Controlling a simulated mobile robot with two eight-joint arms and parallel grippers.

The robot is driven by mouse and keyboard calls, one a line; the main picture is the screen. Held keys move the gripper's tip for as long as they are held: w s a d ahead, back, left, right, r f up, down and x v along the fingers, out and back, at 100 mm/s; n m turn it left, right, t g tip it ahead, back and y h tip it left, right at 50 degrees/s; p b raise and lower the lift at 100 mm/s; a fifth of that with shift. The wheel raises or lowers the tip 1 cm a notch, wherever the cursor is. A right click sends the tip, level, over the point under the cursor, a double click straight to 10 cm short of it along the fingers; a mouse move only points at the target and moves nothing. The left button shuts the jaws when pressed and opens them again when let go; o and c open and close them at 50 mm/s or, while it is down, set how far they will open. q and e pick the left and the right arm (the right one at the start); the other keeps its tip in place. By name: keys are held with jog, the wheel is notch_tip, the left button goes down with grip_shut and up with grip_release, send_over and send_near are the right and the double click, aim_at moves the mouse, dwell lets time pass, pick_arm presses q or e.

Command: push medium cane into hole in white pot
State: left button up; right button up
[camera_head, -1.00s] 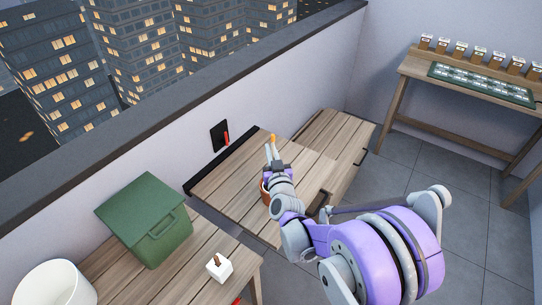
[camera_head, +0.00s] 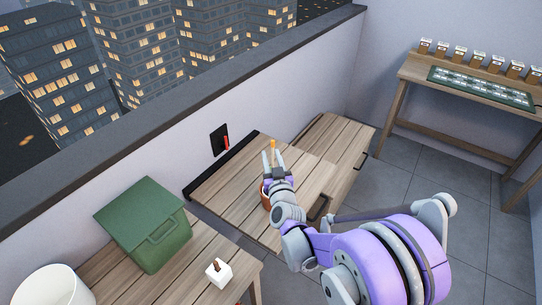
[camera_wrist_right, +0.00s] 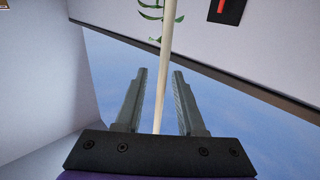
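My right gripper (camera_head: 275,165) is over the wooden bench in the head view, pointing away. An orange-tipped upright piece (camera_head: 273,146) shows at its fingertips. In the right wrist view, a pale cane (camera_wrist_right: 167,45) with green leaves runs between the two fingers of the right gripper (camera_wrist_right: 160,75). Gaps show on both sides of it, so the fingers are apart; the cane's lower end is hidden by the gripper body. A large white round pot (camera_head: 48,285) is cut off at bottom left. A small white cube-shaped pot (camera_head: 218,273) with a brown stub stands nearer. My left gripper is not in view.
A green lidded box (camera_head: 150,222) stands on the near wooden table. A brown pot (camera_head: 265,196) is partly hidden by my right arm. A black wall plate with a red part (camera_head: 220,140) is behind the bench. A shelf table (camera_head: 470,110) stands at right.

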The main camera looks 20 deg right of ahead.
jog(key=s+a+f+n+g+y+b, duration=0.1)
jog(key=s+a+f+n+g+y, duration=0.15)
jog(key=s+a, duration=0.55)
jog(key=s+a+f+n+g+y, duration=0.1)
jog(key=s+a+f+g+y, duration=0.25)
jog(key=s, duration=0.85)
jog(key=s+f+g, duration=0.1)
jog(key=s+g, duration=0.2)
jog(key=s, duration=0.3)
jog(key=s+d+f+g+h, duration=0.1)
jog(key=s+f+g, duration=0.1)
jog(key=s, duration=0.5)
jog(key=shift+s+f+g, duration=0.15)
jog(key=shift+f+g, duration=0.15)
jog(key=shift+g, duration=0.4)
jog(key=shift+m, duration=0.25)
